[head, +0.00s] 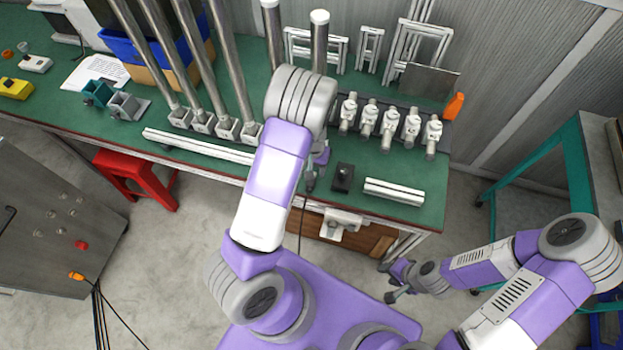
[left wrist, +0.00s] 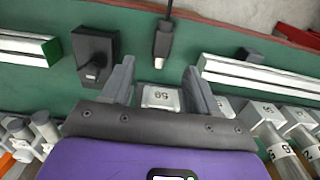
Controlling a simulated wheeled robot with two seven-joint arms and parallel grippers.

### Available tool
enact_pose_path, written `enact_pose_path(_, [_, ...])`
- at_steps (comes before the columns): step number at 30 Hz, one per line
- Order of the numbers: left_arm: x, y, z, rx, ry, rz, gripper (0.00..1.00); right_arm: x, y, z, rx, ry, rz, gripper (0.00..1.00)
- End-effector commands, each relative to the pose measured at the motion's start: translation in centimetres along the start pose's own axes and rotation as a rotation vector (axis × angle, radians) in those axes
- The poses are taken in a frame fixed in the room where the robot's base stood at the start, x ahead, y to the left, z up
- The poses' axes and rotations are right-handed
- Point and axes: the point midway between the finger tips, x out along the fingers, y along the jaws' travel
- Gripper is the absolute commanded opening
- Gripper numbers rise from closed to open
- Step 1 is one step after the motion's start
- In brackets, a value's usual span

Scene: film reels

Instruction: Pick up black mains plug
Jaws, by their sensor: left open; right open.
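The black mains plug (left wrist: 163,42) lies on the green bench near its front edge, its cable running off over the edge. It also shows in the head view (head: 310,180), partly hidden by my left arm. My left gripper (left wrist: 157,72) is open, its two fingers pointing toward the plug. The plug lies just beyond the fingertips, roughly in line with the gap, and is not held. In the head view my left gripper is mostly hidden behind its arm. My right gripper (head: 388,282) is open and empty, low in front of the bench.
A black box (head: 343,177) with a round recess or knob sits beside the plug. White-and-metal bars (head: 394,191) lie right of it. Numbered holders with tall rods (head: 227,128) stand at left; a row of fittings (head: 389,125) stands behind.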

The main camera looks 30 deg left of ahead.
Motion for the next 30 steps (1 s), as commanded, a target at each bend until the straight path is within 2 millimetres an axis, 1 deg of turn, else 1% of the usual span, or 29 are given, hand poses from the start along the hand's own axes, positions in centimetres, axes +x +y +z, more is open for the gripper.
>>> enact_pose_path(1, [0.7,-0.1,0.0,-0.001,-0.003,-0.001,0.6,0.2,0.1,0.0,0.0,0.0,0.0,0.43])
enact_pose_path(8, [3.5,-0.2,-0.1,-0.001,-0.005,-0.002,0.6,0.7,0.3,-0.1,0.0,0.001,0.0,0.43])
enact_pose_path(12, [5.7,-0.3,-0.4,-0.001,-0.004,-0.001,0.6,1.1,0.4,-0.1,0.0,0.001,0.0,0.43])
enact_pose_path(15, [6.7,-0.3,-0.4,-0.001,-0.003,0.0,0.6,1.2,0.5,-0.1,0.0,0.001,0.0,0.43])
enact_pose_path(18, [7.1,-0.3,-0.5,0.0,-0.001,0.0,0.6,1.3,0.5,-0.1,0.0,0.001,0.0,0.43])
enact_pose_path(24, [7.1,-0.3,-0.5,0.0,-0.001,0.0,0.6,1.2,0.5,-0.1,0.0,0.001,0.0,0.43])
enact_pose_path(26, [7.0,-0.3,-0.5,0.0,-0.001,0.0,0.5,1.2,0.5,-0.1,0.0,0.001,0.0,0.43])
enact_pose_path(30, [7.0,-0.3,-0.4,0.0,-0.001,0.0,0.29,1.2,0.5,-0.1,0.0,0.001,0.0,0.43])
